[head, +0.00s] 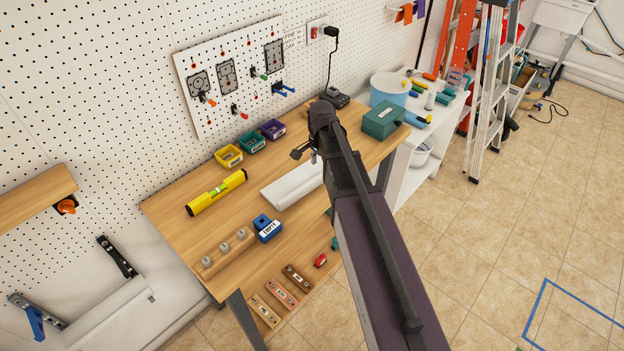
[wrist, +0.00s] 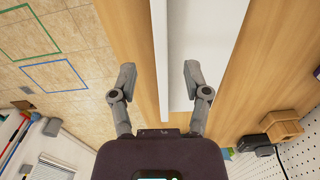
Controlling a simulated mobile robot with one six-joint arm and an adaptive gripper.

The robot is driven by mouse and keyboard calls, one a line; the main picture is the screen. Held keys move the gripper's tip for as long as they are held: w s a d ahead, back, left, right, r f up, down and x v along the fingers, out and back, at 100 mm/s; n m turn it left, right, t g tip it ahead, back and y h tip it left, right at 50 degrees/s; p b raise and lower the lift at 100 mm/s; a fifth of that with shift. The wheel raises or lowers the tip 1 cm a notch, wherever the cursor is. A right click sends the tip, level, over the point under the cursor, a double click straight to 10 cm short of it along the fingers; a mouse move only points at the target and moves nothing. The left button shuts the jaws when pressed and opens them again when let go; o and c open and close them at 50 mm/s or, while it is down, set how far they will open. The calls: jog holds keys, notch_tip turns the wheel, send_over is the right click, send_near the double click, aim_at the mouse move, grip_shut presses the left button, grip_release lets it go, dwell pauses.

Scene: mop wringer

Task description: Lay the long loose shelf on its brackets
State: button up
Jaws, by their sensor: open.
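A long white board (head: 293,187), which looks like the loose shelf, lies flat on the wooden workbench. My arm hides its right end in the head view. The board also shows in the wrist view (wrist: 196,40). My gripper (wrist: 160,78) is open and empty near the board. In the wrist view one finger overlaps the board and the other lies over bare wood left of it; I cannot tell the height between. A black bracket (head: 118,257) and a blue-ended bracket (head: 38,318) are on the wall at lower left.
A yellow level (head: 216,192), blue box (head: 267,228), peg rack (head: 225,250) and small bins (head: 252,142) stand on the workbench (head: 180,215). A green case (head: 383,120) is at its right end. A wooden wall shelf (head: 35,205) hangs at left. The tiled floor at right is open.

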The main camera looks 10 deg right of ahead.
aim_at(319, 175)
jog(key=shift+f, duration=0.15)
dwell(0.3)
jog(key=shift+a+f+b, duration=0.1)
jog(key=shift+f+b, duration=2.45)
jog(key=shift+b, duration=0.05)
jog(key=shift+c, duration=0.2)
grip_shut()
